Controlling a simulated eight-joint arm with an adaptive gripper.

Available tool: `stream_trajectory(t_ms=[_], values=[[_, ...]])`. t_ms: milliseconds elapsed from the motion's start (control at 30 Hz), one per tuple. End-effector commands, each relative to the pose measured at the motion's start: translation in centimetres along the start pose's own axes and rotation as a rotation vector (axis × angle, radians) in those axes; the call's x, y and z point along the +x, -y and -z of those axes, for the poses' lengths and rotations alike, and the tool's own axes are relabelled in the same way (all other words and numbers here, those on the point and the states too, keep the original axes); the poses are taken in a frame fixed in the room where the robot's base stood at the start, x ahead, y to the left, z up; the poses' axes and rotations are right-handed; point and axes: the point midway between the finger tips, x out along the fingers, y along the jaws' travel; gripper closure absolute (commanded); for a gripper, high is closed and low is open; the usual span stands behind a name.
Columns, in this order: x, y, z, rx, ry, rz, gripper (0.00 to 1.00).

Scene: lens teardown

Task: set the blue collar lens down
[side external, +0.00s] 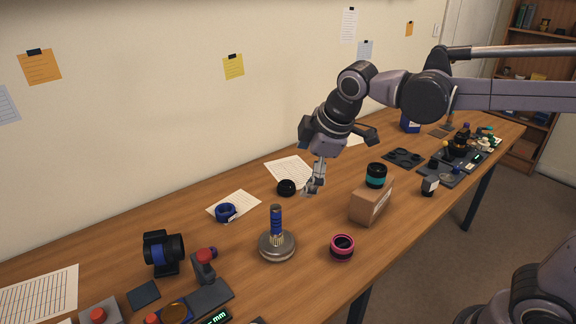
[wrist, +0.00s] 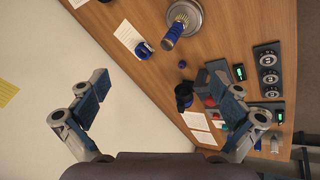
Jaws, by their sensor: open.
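A small blue ring-shaped piece (side external: 226,212), which looks like the blue collar lens, rests on a paper sheet on the table toward the wall. It also shows on its paper in the wrist view (wrist: 144,49). My gripper (side external: 310,160) is above the table, up and to the right of that piece and clearly apart from it. In the wrist view its two fingers are spread wide on either side (wrist: 160,92), with nothing between them. A dark device with a blue band (side external: 163,252) stands farther left.
A blue-handled tool (side external: 276,220) stands upright in a round metal base. A black dome (side external: 286,187) is just left of my gripper. A magenta-ringed lens (side external: 342,247) lies near the front edge. A teal-banded lens (side external: 376,175) stands on a cardboard box (side external: 370,204).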

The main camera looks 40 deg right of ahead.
Motion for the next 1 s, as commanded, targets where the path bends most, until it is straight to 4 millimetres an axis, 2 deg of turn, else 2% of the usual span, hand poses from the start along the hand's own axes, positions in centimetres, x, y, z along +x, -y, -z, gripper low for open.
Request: stream_trajectory(t_ms=[33,200,400,600,1000], values=[[-0.4,0.7,-2.1,0.103,-0.009,-0.009,0.0],[-0.7,3.2,-7.8,0.449,-0.049,-0.036,0.0],[0.0,6.3,-12.8,0.789,-0.096,-0.058,0.0],[0.7,7.9,-14.8,0.951,-0.123,-0.066,0.0],[0.8,8.0,-15.0,0.968,-0.126,-0.067,0.0]])
